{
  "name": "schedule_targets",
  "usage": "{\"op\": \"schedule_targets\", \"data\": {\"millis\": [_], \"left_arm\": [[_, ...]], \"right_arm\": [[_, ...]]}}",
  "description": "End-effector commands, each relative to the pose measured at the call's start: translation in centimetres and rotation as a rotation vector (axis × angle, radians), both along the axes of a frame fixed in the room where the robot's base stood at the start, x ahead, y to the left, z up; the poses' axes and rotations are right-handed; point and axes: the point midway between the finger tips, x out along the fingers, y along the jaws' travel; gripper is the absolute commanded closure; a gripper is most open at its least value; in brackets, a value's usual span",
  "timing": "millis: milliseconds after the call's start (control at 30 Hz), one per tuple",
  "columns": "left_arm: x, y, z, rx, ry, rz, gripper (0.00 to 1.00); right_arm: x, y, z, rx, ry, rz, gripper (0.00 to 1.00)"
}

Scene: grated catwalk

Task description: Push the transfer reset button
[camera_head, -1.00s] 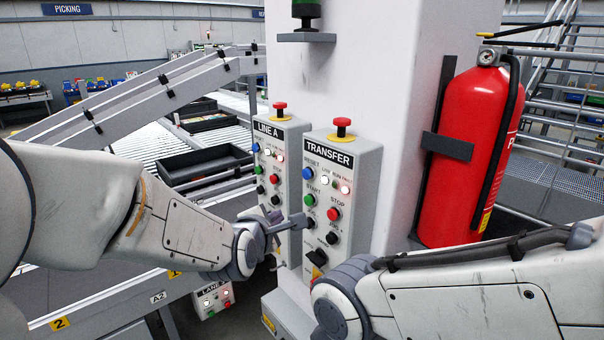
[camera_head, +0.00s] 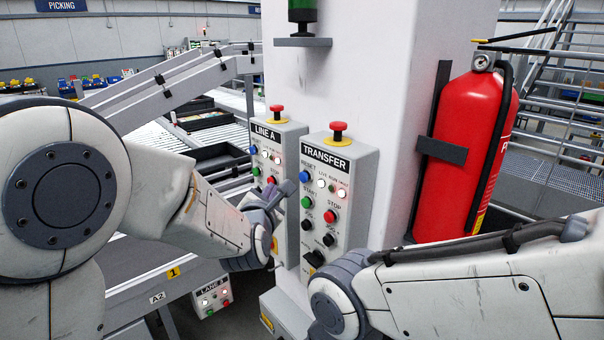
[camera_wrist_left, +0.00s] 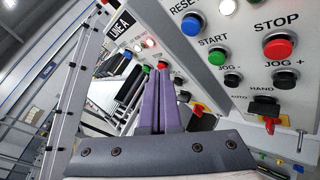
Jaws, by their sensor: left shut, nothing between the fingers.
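The TRANSFER control box (camera_head: 347,165) is mounted on the white column. Its blue RESET button (camera_head: 304,176) is at the upper left of the box face, above the green START button (camera_head: 306,202); the red STOP button (camera_head: 330,216) is lower right. In the left wrist view the blue button (camera_wrist_left: 191,23) is near the top, right of the fingers. My left gripper (camera_head: 290,187) is shut and empty, in front of the gap between the two boxes, just left of and below the blue button, apparently not touching it. My right arm is at lower right; its gripper is hidden.
The LINE A box (camera_head: 266,133) stands left of the TRANSFER box, with its own buttons. Red mushroom buttons top both boxes. A red fire extinguisher (camera_head: 470,150) hangs to the right. A roller conveyor (camera_head: 165,140) lies behind on the left.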

Motion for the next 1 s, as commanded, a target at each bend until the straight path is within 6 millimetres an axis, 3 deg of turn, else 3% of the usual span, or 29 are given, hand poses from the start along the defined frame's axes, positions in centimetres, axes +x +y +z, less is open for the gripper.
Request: {"op": "schedule_targets", "data": {"millis": [33, 200, 400, 1000], "left_arm": [[0.5, -0.7, 0.4, 0.001, 0.001, -0.002, 1.00], [1.9, -2.7, 0.3, 0.002, 0.002, -0.002, 1.00], [3.1, -4.2, 0.0, 0.001, -0.002, 0.000, 1.00], [3.5, -4.8, 0.0, 0.001, 0.000, 0.000, 1.00]], "right_arm": [[0.0, 0.0, 1.0, 0.000, 0.000, 0.000, 0.38], [0.0, 0.0, 2.5, 0.000, 0.000, 0.003, 0.38], [0.0, 0.0, 1.7, 0.000, 0.000, 0.003, 0.38], [0.0, 0.0, 1.7, 0.000, 0.000, 0.002, 0.38]]}}
